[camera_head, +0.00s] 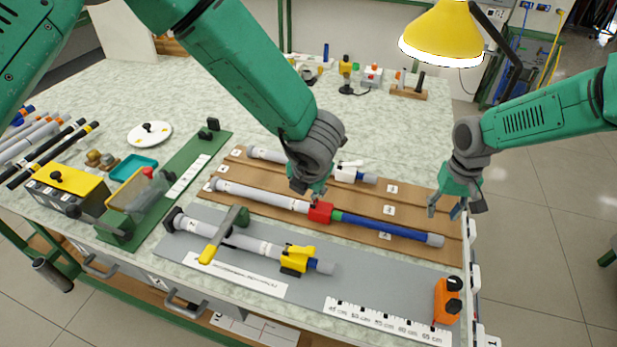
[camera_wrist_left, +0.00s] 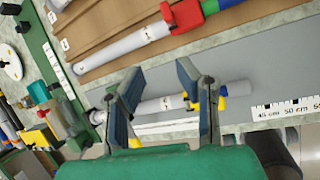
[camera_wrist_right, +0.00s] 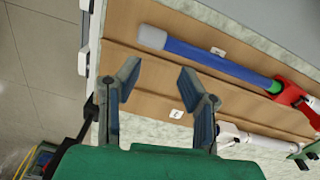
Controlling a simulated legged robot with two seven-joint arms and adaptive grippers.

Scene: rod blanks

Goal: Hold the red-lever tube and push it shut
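My left gripper (camera_head: 307,192) is open and empty above the board, close to the red clamp in the head view. In the left wrist view the red clamp (camera_wrist_left: 186,13) is beyond its fingers. My right gripper (camera_head: 445,209) is open and empty above the board's right end, near the blue tube's grey end (camera_wrist_right: 152,37).
A white-lever tube (camera_head: 265,154) lies in the board's back groove. A yellow-lever tube (camera_head: 240,240) lies on the grey mat (camera_head: 375,290) in front, with an orange stop (camera_head: 447,300) at the mat's right. A green rail fixture (camera_head: 180,185) is at left. A yellow lamp (camera_head: 442,35) hangs above.

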